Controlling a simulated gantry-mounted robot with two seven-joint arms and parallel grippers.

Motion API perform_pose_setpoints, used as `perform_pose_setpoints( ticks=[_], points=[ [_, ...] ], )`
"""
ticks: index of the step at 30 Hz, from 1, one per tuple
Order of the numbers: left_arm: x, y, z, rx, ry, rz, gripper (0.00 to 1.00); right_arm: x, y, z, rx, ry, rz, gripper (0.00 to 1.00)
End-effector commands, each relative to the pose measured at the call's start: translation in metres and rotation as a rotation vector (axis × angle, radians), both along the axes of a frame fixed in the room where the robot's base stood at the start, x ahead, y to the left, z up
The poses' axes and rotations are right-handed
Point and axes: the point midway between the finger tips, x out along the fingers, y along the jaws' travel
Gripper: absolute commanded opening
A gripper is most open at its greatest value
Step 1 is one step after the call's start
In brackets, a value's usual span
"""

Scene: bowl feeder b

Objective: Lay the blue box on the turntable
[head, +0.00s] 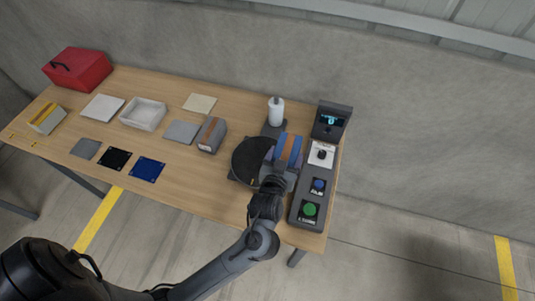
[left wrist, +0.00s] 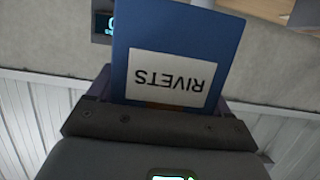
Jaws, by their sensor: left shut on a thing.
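The blue box (head: 288,148) with a brown stripe is held at the right side of the black round turntable (head: 247,158). In the left wrist view the blue box (left wrist: 185,40) fills the space ahead and shows a white label reading RIVETS, upside down in the picture. My left gripper (head: 278,170) is shut on the box. The gripper and box hide the turntable's right part. I cannot tell whether the box touches the turntable. My right gripper is not in view.
A control panel with a blue button (head: 318,185), a green button (head: 309,209) and a small screen (head: 331,120) stands close on the right. A white bottle (head: 276,111) stands behind the turntable. A grey box (head: 211,134) with a brown stripe sits to its left.

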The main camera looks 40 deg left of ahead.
Motion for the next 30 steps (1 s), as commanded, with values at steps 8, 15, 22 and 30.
perform_pose_setpoints(
  ticks=[8, 15, 22, 30],
  points=[
    [0.005, 0.049, -0.028, 0.008, 0.0, 0.002, 0.24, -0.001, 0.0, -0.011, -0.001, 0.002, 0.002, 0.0],
    [0.009, 0.09, -0.052, 0.006, -0.002, 0.0, 0.24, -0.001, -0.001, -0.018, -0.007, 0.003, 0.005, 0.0],
    [0.012, 0.109, -0.063, 0.002, -0.003, 0.0, 0.24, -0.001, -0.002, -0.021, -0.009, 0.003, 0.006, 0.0],
    [0.012, 0.111, -0.077, 0.002, -0.002, 0.0, 0.24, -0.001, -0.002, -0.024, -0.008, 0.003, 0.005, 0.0]
  ],
)
